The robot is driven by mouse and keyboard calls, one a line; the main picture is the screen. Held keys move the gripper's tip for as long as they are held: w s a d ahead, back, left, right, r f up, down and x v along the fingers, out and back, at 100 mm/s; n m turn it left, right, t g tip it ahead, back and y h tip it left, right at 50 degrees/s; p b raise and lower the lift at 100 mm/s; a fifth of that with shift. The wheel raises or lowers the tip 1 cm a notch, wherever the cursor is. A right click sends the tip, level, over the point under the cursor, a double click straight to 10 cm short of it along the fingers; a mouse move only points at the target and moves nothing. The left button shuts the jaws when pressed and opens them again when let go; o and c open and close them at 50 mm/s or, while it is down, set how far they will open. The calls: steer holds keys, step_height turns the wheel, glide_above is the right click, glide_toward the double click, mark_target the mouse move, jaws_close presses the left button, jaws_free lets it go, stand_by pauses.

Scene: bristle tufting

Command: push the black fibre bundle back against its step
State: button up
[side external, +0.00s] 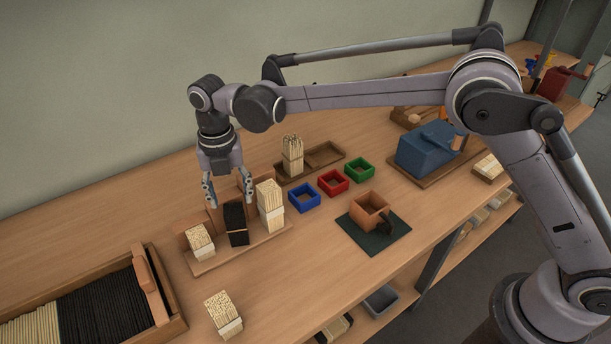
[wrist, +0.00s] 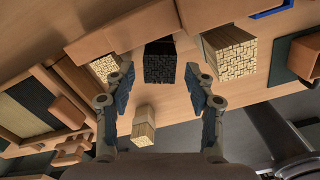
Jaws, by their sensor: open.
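The black fibre bundle (side external: 236,222) stands between two pale bundles on a wooden stepped board (side external: 208,266). A thin light band crosses it low down. In the wrist view the black bundle (wrist: 160,66) shows its dark end between my fingers, with the wooden step (wrist: 140,30) behind it. I cannot tell whether the bundle touches the step. My gripper (side external: 229,188) is open and empty, pointing down just above the black bundle, one finger to each side. In the wrist view my gripper's fingertips (wrist: 159,76) also stand apart.
A short pale bundle (side external: 200,240) stands left and a taller one (side external: 270,205) right, close to my fingers. Another pale bundle (side external: 223,313) stands on the bench in front. A fibre tray (side external: 175,305) lies front left. Blue (side external: 304,198), red and green boxes stand right.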

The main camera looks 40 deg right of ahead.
mark_target(236, 220)
step_height(236, 220, down, 9)
steer(key=shift+r, duration=0.2)
stand_by(0.3)
steer(key=c, duration=1)
